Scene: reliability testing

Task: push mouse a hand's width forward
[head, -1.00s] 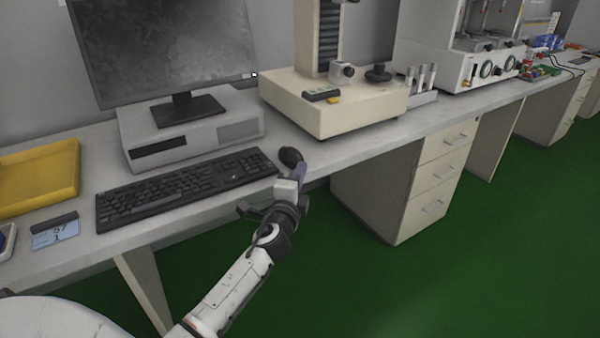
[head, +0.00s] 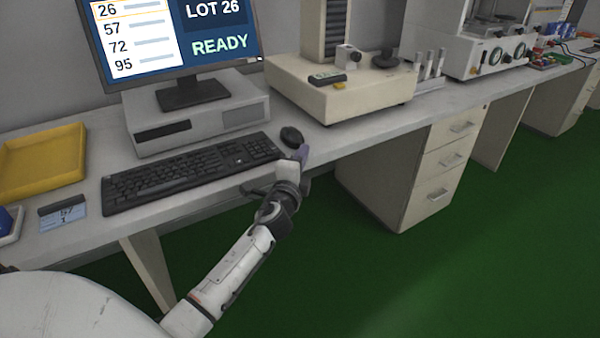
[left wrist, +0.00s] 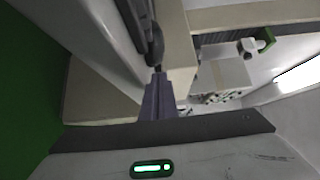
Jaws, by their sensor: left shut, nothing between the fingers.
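The black computer mouse (head: 291,136) lies on the grey bench, just right of the black keyboard (head: 195,172). In the left wrist view the mouse (left wrist: 155,46) shows just beyond my fingertips. My left gripper (head: 303,153) is shut and empty. It is at the near side of the mouse, over the bench's front edge. Its purple-grey fingers also show in the left wrist view (left wrist: 158,88). I cannot tell whether the fingertips touch the mouse. My right gripper is not in view.
A beige instrument base (head: 345,100) stands behind and right of the mouse. A monitor (head: 180,40) on a grey computer case (head: 200,120) is behind the keyboard. A yellow tray (head: 42,160) and a labelled card (head: 62,215) lie at left. Bare bench lies behind the mouse.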

